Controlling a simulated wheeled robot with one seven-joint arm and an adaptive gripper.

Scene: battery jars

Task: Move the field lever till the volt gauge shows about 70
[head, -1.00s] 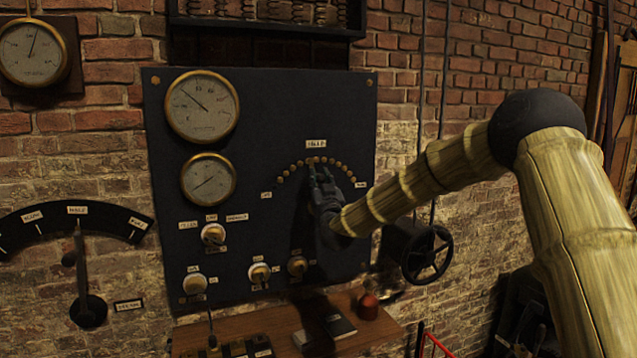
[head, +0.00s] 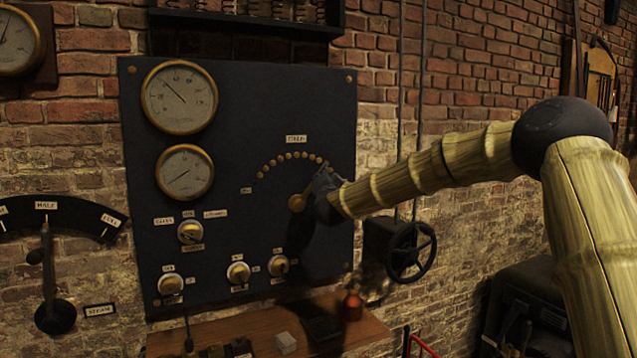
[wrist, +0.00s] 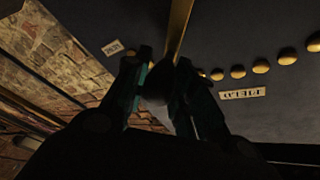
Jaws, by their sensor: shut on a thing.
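The field lever (head: 297,203) is a brass arm on the dark panel, its round hub low and its arm slanting up and right toward the right part of an arc of brass studs (head: 290,156). My gripper (head: 323,180) is at the lever's outer part. In the wrist view my gripper (wrist: 160,88) is shut on the dark grip of the lever, whose brass bar (wrist: 181,28) runs upward between the fingers. The upper gauge (head: 180,97) has its needle pointing up-left. The lower gauge (head: 185,172) has a slanting needle. I cannot read which one shows volts.
Several knobs (head: 238,272) sit low on the panel. A black handwheel (head: 411,250) is right of the panel. Another lever on a black quadrant (head: 47,278) stands at the left.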

